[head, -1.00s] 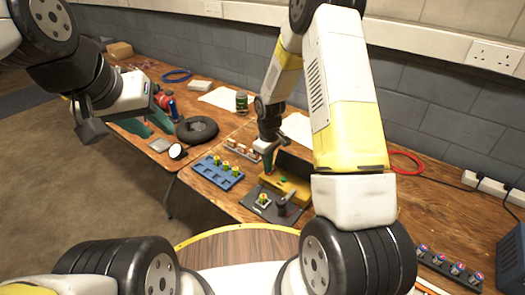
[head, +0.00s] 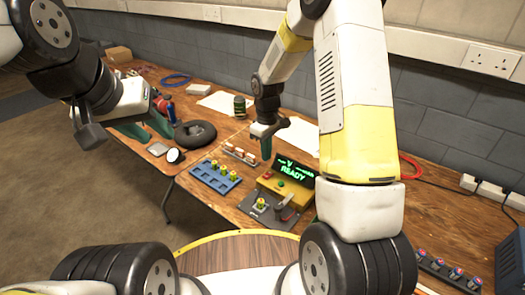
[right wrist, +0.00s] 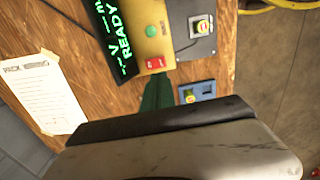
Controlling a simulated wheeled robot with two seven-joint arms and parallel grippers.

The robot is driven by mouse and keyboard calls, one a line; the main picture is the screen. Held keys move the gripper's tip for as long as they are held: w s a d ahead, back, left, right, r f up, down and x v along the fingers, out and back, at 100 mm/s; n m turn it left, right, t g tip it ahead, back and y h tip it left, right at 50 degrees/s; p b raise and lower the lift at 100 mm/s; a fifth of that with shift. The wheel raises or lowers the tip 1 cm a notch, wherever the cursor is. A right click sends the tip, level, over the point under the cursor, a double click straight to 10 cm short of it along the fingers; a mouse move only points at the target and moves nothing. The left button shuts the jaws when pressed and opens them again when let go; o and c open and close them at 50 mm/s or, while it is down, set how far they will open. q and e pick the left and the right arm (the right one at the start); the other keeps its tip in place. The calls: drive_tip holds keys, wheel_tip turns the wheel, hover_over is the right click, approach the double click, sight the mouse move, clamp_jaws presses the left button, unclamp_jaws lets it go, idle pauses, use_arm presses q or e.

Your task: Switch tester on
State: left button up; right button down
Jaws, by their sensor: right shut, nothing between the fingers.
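The tester (head: 270,184) is a yellow box on the wooden bench, with a black display (head: 293,170) lit in green letters that read READY. The right wrist view shows its green button (right wrist: 152,31) and a red rocker switch (right wrist: 156,63). My right gripper (head: 266,152) is shut and empty, raised just behind the tester's left end. Its green fingers also show in the right wrist view (right wrist: 157,92), close to the red switch; I cannot tell whether they touch it, but the head view shows them apart. My left gripper (head: 147,129) is open and empty over the bench's left part.
A grey fixture (head: 262,207) holding a yellow-topped part is in front of the tester. A blue tray (head: 215,177) with several such parts lies left of it.

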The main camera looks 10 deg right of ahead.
wheel_tip(320, 180, up, 6)
drive_tip(key=shift+s+a+r, duration=0.15)
drive_tip(key=shift+r, duration=0.05)
drive_tip(key=s+d+r+m+t+y, duration=0.1)
drive_tip(key=s+r+m, duration=0.1)
drive_tip(key=s+r, duration=0.35)
drive_tip(key=s+d+r+m+t, duration=0.2)
drive_tip(key=s+r, duration=0.1)
drive_tip(key=r, duration=0.6)
drive_tip(key=s+r+m+t, duration=0.1)
drive_tip(key=s+r+m, duration=0.1)
drive_tip(key=s, duration=0.5)
drive_tip(key=s+r+m+t+y, duration=0.1)
drive_tip(key=s+r, duration=0.3)
drive_tip(key=s, duration=0.4)
drive_tip(key=shift+s+d+m+t, duration=0.15)
drive_tip(key=shift+d+m+t, duration=0.15)
drive_tip(key=shift+m+t, duration=0.4)
